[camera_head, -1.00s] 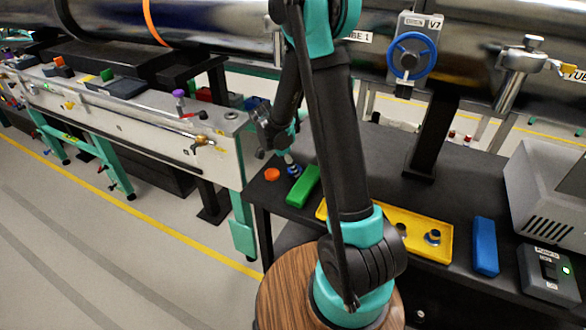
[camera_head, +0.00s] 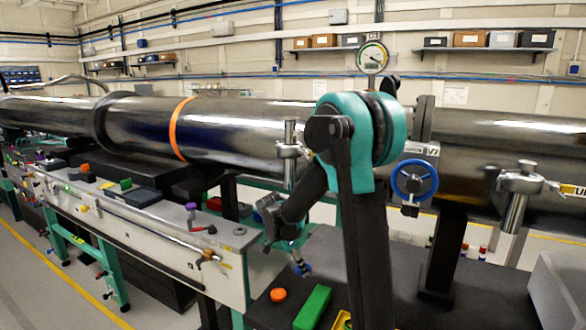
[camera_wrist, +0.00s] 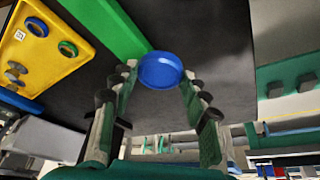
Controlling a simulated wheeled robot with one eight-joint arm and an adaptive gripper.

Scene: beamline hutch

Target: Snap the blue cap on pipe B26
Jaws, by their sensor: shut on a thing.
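My gripper (camera_wrist: 158,78) is shut on a round blue cap (camera_wrist: 160,70), held between its fingertips in the wrist view. In the head view, my gripper (camera_head: 300,262) hangs above the left end of the dark bench (camera_head: 395,275), and the cap shows only as a small blue spot. Several small fittings with coloured parts sit along the long pale bench (camera_head: 135,220), including a purple-topped one (camera_head: 191,210) and a brass one (camera_head: 208,256). I cannot read a B26 label on any pipe.
An orange disc (camera_head: 278,295) and a green block (camera_head: 312,308) lie on the dark bench below my gripper. A large metal tube (camera_head: 240,135) and a blue handwheel (camera_head: 414,180) stand behind.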

